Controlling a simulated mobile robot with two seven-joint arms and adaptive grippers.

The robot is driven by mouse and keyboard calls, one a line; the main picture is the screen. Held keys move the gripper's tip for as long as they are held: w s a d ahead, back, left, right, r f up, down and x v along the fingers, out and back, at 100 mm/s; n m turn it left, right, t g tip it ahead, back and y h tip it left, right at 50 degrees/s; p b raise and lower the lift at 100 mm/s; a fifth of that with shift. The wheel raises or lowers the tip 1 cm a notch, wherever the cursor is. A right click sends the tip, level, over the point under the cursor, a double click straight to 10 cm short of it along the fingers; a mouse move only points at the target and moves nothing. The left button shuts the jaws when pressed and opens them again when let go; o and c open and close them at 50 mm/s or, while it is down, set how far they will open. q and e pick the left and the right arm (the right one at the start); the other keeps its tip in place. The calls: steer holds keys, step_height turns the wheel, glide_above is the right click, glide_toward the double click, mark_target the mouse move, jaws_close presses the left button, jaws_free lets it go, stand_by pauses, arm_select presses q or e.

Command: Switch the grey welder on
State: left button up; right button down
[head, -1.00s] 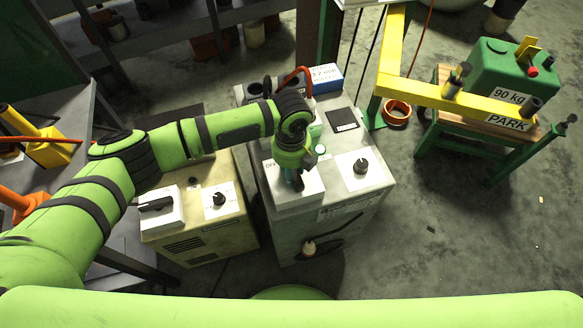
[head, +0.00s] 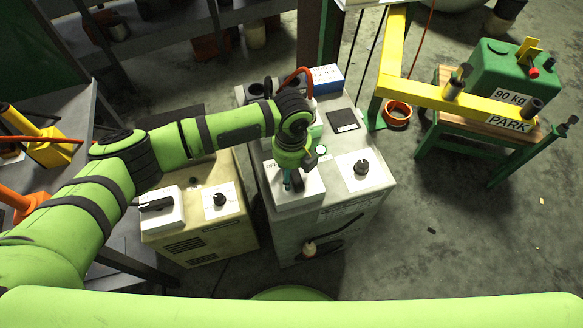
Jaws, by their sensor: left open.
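The grey welder (head: 345,208) stands in the middle of the head view. On its top are a white plate with a switch (head: 308,196), a white plate with a black knob (head: 361,168), and a small round green lamp or button (head: 320,150). My left gripper (head: 292,184) points down at the switch plate and is open. It covers most of the switch, so I cannot tell the switch's position or whether the fingers touch it. My right gripper is not in view.
A beige machine (head: 205,235) with a black handle switch (head: 156,204) and a knob stands close on the left. A blue box (head: 327,78) sits at the welder's back. A yellow beam (head: 430,92) and a green 90 kg block (head: 510,75) are at the right.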

mark_target(292, 172)
arm_select(q)
step_height(292, 172, up, 12)
stand_by(0.5)
steer(key=shift+s, duration=0.1)
